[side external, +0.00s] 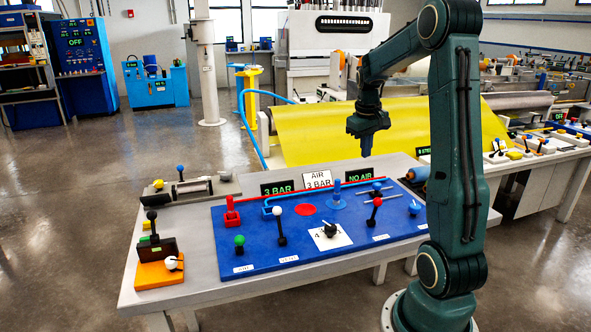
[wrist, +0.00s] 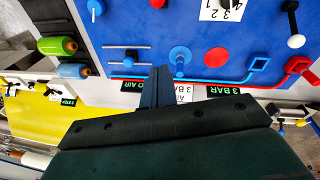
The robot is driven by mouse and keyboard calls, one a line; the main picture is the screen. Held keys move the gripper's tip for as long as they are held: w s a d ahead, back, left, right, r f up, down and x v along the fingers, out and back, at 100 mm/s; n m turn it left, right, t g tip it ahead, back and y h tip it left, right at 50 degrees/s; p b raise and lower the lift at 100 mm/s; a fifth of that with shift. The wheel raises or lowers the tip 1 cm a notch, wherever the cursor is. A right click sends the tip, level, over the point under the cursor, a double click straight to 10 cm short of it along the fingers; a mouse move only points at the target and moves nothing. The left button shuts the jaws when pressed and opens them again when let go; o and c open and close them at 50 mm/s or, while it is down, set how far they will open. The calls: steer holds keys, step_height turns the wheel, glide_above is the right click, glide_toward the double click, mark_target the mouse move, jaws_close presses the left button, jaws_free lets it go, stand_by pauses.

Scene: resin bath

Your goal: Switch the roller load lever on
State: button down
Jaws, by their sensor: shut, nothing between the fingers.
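My gripper (side external: 367,150) is shut and empty, pointing down above the back edge of the blue panel (side external: 255,257); in the wrist view its fingers (wrist: 158,75) are together. I cannot tell which lever is the roller load lever, as the small labels are unreadable. The panel carries a white-knobbed lever (side external: 280,228), a red-knobbed lever (side external: 374,212), a green knob (side external: 239,241) and a blue knob (side external: 414,208). The white-knobbed lever stands nearly upright and also shows in the wrist view (wrist: 292,22). The gripper touches no lever.
Signs reading 3 BAR (side external: 277,187), AIR 3 BAR (side external: 317,180) and NO AIR (side external: 360,175) stand behind the panel. A blue post (side external: 337,195) and a numbered dial (side external: 330,232) rise from it. An orange block (side external: 160,274) sits left. A yellow sheet (side external: 340,125) lies behind.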

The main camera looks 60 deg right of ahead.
steer(key=w+n+y, duration=0.1)
steer(key=w+a+f+n+g, duration=0.1)
steer(key=n, duration=0.1)
steer(key=shift+w+f+y, duration=0.25)
steer(key=shift+y, duration=0.15)
steer(key=shift+f, duration=0.15)
glide_above(375, 209)
steer(key=w, duration=0.3)
step_height(375, 209, down, 10)
steer(key=shift+s+d, duration=0.25)
steer(key=shift+d, duration=0.2)
steer(key=shift+f, duration=0.1)
